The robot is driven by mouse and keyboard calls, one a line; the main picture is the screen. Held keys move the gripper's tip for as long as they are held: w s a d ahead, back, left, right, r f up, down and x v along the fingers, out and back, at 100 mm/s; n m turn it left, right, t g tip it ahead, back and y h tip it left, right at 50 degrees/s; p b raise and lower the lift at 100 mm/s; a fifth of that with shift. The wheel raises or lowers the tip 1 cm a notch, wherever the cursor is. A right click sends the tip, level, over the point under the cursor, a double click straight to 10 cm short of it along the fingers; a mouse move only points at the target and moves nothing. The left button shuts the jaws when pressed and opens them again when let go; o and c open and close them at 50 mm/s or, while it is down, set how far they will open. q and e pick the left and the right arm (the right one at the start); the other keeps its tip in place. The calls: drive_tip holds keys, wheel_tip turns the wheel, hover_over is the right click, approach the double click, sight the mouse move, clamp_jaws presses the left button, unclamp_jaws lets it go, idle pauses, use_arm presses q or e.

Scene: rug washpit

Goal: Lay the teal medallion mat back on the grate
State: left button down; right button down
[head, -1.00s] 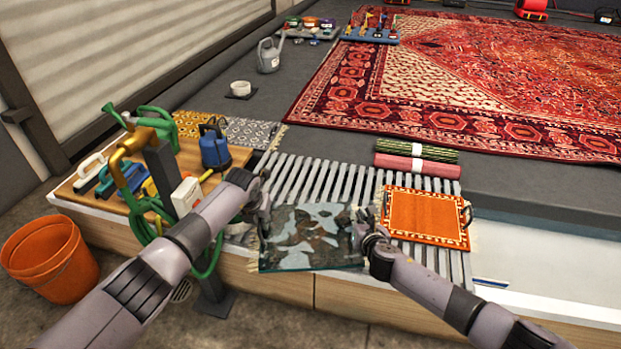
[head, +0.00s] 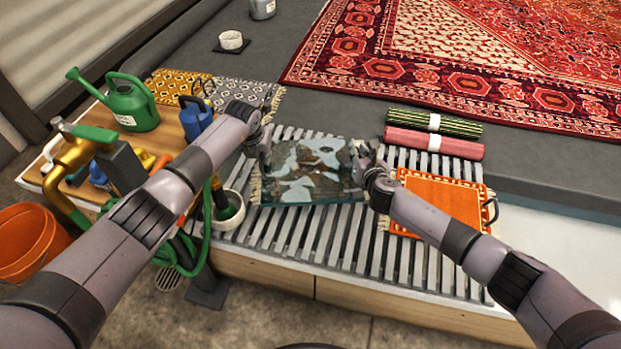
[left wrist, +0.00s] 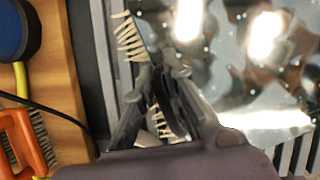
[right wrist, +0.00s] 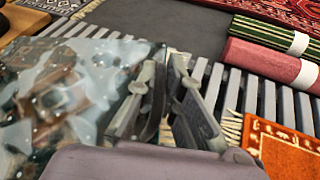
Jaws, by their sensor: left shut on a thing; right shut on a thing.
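The teal medallion mat (head: 312,172) looks wet and glossy, with pale patches, a brownish middle and cream fringe at its left end. It is spread flat over the grate (head: 300,232), between my two grippers; I cannot tell whether it touches the slats. My left gripper (head: 264,165) is shut on its left, fringed edge, also seen in the left wrist view (left wrist: 160,100). My right gripper (head: 364,172) is shut on its right edge, and the mat (right wrist: 75,90) fills the left of the right wrist view. The fingers hide parts of both edges.
An orange mat (head: 438,200) lies on the grate just right of my right gripper. Rolled green (head: 433,123) and pink (head: 433,142) rugs lie behind it. A green watering can (head: 128,102) and blue container (head: 195,122) stand left. The front slats are bare.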

sight(264, 165)
use_arm(q)
drive_tip(key=shift+d+f, duration=0.15)
drive_tip(key=shift+f, duration=0.05)
use_arm(e)
drive_tip(key=shift+a+f, duration=0.1)
drive_tip(key=shift+a, duration=0.05)
